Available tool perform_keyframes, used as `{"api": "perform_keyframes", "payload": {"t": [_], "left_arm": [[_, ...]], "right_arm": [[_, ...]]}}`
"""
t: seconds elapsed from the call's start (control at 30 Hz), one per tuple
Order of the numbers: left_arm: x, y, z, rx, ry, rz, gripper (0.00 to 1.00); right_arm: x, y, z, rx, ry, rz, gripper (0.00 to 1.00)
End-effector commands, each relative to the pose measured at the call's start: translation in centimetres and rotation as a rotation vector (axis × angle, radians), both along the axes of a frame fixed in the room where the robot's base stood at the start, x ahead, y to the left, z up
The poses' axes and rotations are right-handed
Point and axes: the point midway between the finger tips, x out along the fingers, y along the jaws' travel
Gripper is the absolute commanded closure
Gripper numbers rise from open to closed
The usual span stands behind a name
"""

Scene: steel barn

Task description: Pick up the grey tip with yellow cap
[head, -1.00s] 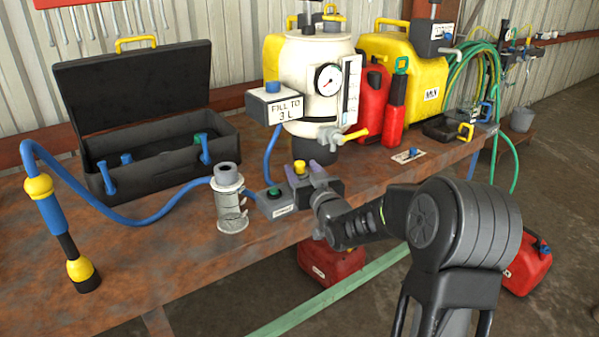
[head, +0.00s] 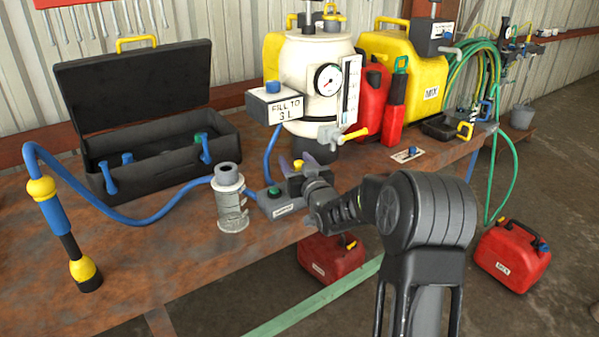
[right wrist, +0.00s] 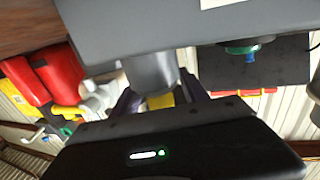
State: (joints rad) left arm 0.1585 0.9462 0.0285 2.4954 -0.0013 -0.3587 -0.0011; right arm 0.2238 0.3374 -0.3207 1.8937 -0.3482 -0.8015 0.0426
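The grey tip with the yellow cap shows in the right wrist view as a short grey cylinder (right wrist: 150,72) with a patch of yellow cap (right wrist: 162,100) on my gripper's side. My right gripper's purple fingers (right wrist: 160,102) stand on either side of the yellow, spread apart. Whether the fingers touch the cap is not clear. My left gripper is not in view.
A grey box with a green knob (head: 275,191) sits left of my right gripper. A clear cylinder (head: 231,212) stands left of that. The white tank (head: 310,75) with a gauge stands behind. Red cans (head: 330,258) are below the bench.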

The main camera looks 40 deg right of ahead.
Motion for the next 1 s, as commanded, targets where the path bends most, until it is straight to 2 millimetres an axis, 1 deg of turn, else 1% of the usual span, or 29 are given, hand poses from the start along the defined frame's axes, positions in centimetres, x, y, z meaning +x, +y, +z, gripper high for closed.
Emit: {"api": "perform_keyframes", "payload": {"t": [0.03,0.07,0.63,1.0], "left_arm": [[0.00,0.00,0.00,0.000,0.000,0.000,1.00],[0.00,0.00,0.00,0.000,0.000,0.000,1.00],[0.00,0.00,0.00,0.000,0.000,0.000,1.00],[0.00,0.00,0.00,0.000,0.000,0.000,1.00]], "right_arm": [[-0.01,0.00,0.01,0.000,0.000,0.000,0.51],[-0.01,0.00,0.01,0.000,0.000,0.000,0.54],[-0.01,0.00,0.01,0.000,0.000,0.000,1.00],[0.00,0.01,0.03,0.000,-0.001,0.000,1.00]]}}
